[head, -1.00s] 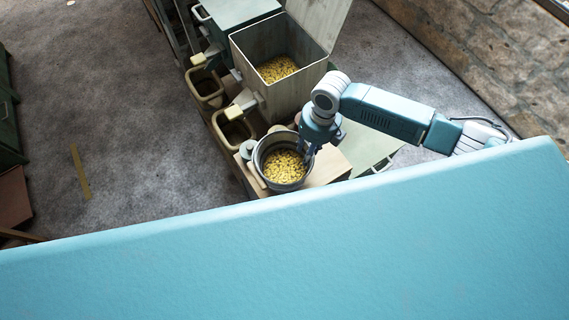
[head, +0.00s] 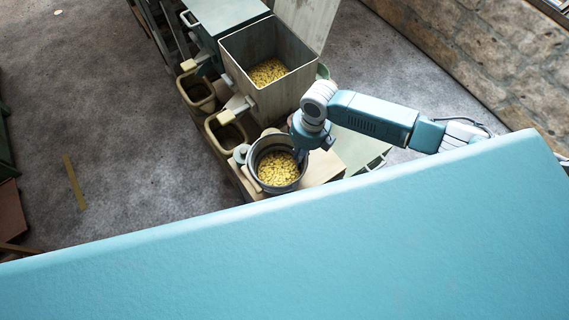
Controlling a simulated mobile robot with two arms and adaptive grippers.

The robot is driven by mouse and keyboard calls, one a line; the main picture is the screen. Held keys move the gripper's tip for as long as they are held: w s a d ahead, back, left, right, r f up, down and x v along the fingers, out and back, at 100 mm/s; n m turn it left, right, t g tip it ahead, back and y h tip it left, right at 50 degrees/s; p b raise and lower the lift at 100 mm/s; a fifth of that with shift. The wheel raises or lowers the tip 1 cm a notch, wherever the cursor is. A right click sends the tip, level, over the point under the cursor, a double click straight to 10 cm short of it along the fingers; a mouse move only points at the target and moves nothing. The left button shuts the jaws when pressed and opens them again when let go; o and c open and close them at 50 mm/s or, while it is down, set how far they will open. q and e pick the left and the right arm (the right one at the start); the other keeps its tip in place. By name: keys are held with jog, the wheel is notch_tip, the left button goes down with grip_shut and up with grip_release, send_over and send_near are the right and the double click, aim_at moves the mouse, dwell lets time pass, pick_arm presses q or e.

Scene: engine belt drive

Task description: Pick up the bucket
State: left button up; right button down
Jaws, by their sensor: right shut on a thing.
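A round grey metal bucket (head: 257,152) full of yellow pieces is low in the middle of the head view, at the near end of a row of bins. It looks upright. My right gripper (head: 300,153) is at the bucket's right rim and shut on it. The fingertips are small and partly hidden at the rim. Whether the bucket touches the wooden surface under it cannot be told. My left gripper is not in view.
An open square hopper (head: 289,93) with yellow pieces stands behind the bucket. Two small empty bins (head: 226,142) are to its left. A stone wall (head: 480,50) is at the right. The grey floor (head: 110,110) at left is mostly clear.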

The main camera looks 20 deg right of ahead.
jog(key=shift+w+r, duration=0.1)
jog(key=shift+r, duration=0.15)
notch_tip(320, 180, up, 20)
jog(key=b, duration=0.2)
jog(key=shift+f+b, duration=0.15)
jog(key=shift+b, duration=0.2)
dwell(0.6)
